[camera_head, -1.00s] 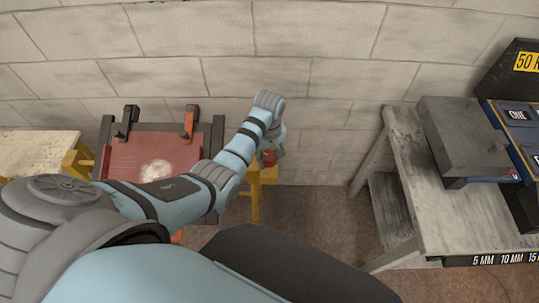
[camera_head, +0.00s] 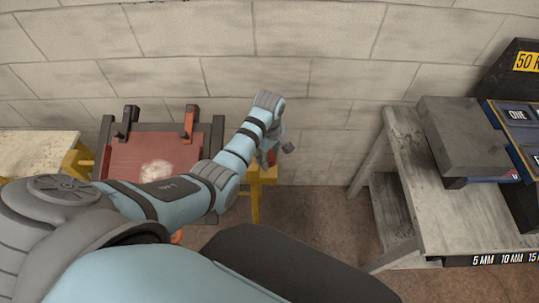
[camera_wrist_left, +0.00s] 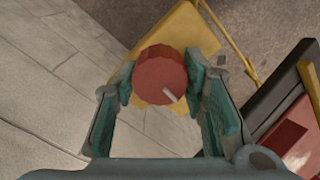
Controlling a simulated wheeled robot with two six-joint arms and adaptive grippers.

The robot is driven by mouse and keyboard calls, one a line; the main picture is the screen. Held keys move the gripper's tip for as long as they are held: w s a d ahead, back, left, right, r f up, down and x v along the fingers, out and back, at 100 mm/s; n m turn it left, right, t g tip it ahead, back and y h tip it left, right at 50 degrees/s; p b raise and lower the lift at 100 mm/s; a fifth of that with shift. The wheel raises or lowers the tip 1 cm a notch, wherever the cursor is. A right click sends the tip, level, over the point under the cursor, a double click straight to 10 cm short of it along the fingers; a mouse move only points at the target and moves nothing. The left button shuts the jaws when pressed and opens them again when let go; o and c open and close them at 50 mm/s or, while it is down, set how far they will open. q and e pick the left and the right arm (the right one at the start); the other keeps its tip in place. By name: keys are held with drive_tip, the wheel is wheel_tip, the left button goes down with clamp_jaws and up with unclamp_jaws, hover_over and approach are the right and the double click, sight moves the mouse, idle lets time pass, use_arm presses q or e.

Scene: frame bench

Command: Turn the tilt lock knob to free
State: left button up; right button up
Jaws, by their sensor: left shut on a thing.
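The tilt lock knob (camera_wrist_left: 158,72) is round, red and ridged, with a short white pointer line that runs toward the lower right in the left wrist view. It sits on a yellow bracket (camera_wrist_left: 186,30). My left gripper (camera_wrist_left: 161,76) is shut on the knob, one green-padded finger on each side. In the head view my left gripper (camera_head: 276,146) is at the yellow stand right of the red panel (camera_head: 130,155), and the knob is mostly hidden behind it. My right gripper is not in view. No free or lock marking is readable.
The red panel lies in a dark frame (camera_head: 218,135) with upright clamps at its far edge. A pale table (camera_head: 35,145) is at left. A grey workbench (camera_head: 410,150) with a dark block (camera_head: 465,130) is at right. A block wall is behind; open floor lies between.

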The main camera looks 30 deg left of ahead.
sight(270, 155)
use_arm(q)
drive_tip(key=shift+w+r, duration=0.15)
drive_tip(key=o, duration=1)
drive_tip(key=shift+o, duration=0.8)
wheel_tip(270, 155, up, 7)
drive_tip(key=shift+r, duration=0.2)
drive_tip(key=shift+f, duration=0.1)
